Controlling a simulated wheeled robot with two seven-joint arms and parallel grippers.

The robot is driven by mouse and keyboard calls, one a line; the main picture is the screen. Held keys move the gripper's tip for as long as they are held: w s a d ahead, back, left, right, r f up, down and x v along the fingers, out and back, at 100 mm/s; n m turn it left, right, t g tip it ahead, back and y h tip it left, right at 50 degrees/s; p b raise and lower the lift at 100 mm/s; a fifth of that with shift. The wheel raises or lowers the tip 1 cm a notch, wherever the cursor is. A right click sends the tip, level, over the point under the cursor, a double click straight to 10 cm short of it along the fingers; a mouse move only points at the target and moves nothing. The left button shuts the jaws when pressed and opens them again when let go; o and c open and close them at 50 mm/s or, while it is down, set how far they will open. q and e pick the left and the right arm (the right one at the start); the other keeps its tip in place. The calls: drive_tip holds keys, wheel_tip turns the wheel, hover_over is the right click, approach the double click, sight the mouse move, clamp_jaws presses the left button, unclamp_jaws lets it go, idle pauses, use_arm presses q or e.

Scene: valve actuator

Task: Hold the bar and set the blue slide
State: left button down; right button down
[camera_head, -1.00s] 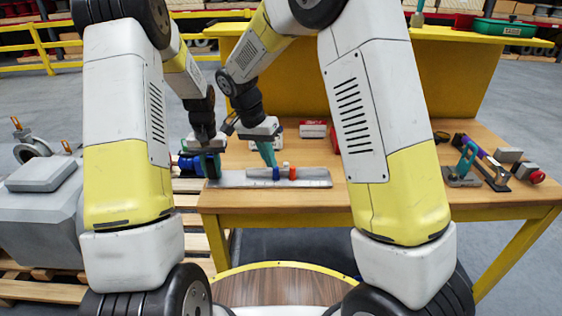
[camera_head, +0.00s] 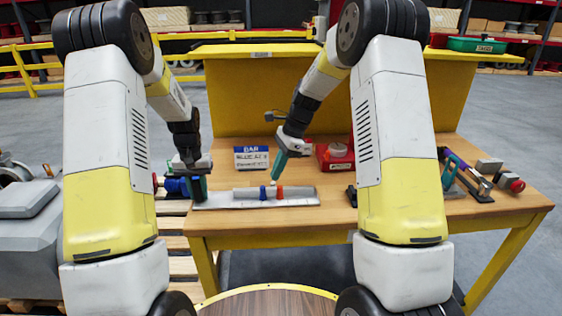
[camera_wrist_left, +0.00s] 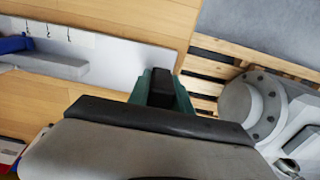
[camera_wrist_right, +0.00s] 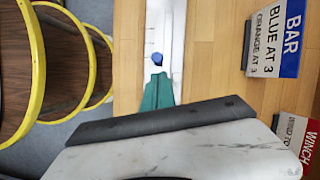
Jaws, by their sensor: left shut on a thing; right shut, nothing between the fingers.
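The grey bar assembly (camera_head: 225,203) lies along the front left of the wooden table. The blue slide (camera_head: 263,193) sits near its middle, with the orange slide (camera_head: 280,192) close to its right. My left gripper (camera_head: 197,188) is shut at the bar's left end; its fingers close around a dark block (camera_wrist_left: 163,88) in the left wrist view. My right gripper (camera_head: 275,179) is shut and empty, pointing down between the two slides. In the right wrist view its teal tips (camera_wrist_right: 158,80) are right beside the blue slide (camera_wrist_right: 157,59); contact is unclear. The orange slide is hidden there.
A sign (camera_wrist_right: 277,40) reads BAR, BLUE AT 3, ORANGE AT 3 and stands behind the bar. A tool with a teal handle (camera_head: 450,172) and small blocks lie at the table's right.

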sight(263, 193)
use_arm(q)
drive_tip(key=shift+s+f, duration=0.15)
drive_tip(key=shift+f, duration=0.05)
use_arm(e)
drive_tip(key=shift+x, duration=1.8)
drive_tip(key=shift+s+a, duration=0.15)
drive_tip(key=shift+a, duration=0.6)
drive_tip(key=shift+d+r, duration=0.1)
